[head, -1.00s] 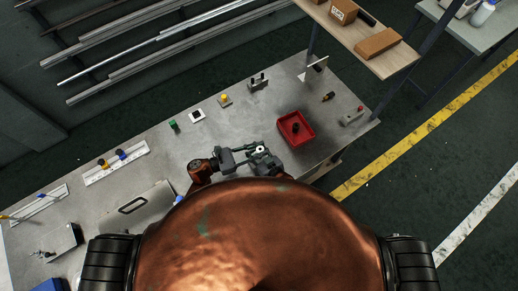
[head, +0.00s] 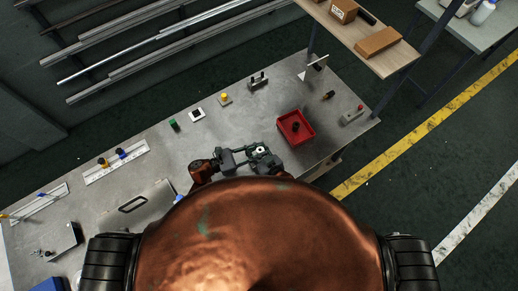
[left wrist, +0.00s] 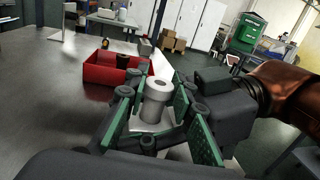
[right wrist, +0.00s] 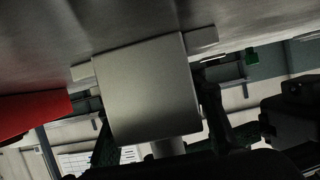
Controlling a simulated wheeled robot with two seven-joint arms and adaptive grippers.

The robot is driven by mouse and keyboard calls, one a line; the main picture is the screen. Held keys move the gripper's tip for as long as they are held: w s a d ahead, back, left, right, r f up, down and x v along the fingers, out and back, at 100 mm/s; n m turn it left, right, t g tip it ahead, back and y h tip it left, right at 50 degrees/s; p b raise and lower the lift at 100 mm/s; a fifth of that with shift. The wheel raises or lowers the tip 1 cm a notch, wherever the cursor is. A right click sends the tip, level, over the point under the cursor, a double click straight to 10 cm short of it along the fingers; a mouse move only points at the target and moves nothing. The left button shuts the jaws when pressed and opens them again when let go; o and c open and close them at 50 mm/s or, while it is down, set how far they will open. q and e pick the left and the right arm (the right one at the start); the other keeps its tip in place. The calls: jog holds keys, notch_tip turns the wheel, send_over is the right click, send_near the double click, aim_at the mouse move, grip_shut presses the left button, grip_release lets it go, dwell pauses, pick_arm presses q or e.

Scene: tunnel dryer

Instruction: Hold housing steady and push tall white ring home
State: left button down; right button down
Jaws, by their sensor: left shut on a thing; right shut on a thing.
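The tall white ring (left wrist: 159,87) stands upright in the left wrist view, its hole facing up. It sits in line on the housing (right wrist: 145,90), a grey square block that fills the middle of the right wrist view. How deep the ring sits is hidden. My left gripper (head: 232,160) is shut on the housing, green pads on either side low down. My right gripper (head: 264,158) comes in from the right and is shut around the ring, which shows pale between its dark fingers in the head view. The pads partly hide the contact.
A red tray (head: 283,122) with a dark part inside stands just beyond the grippers. A green piece (head: 173,124), a white square piece (head: 196,114) and a yellow-topped piece (head: 225,98) stand along the bench's far side. My copper body hides the near bench.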

pick_arm(q)
jog(key=shift+f, duration=0.9)
jog(key=shift+f, duration=0.2)
jog(key=shift+s+f, duration=0.15)
jog(key=shift+f, duration=0.15)
jog(key=shift+s, duration=0.1)
jog(key=shift+r, duration=0.2)
jog(key=shift+w+r, duration=0.2)
jog(key=shift+r, duration=1.25)
dwell(0.7)
jog(key=shift+w+f, duration=0.1)
jog(key=shift+f, duration=1.05)
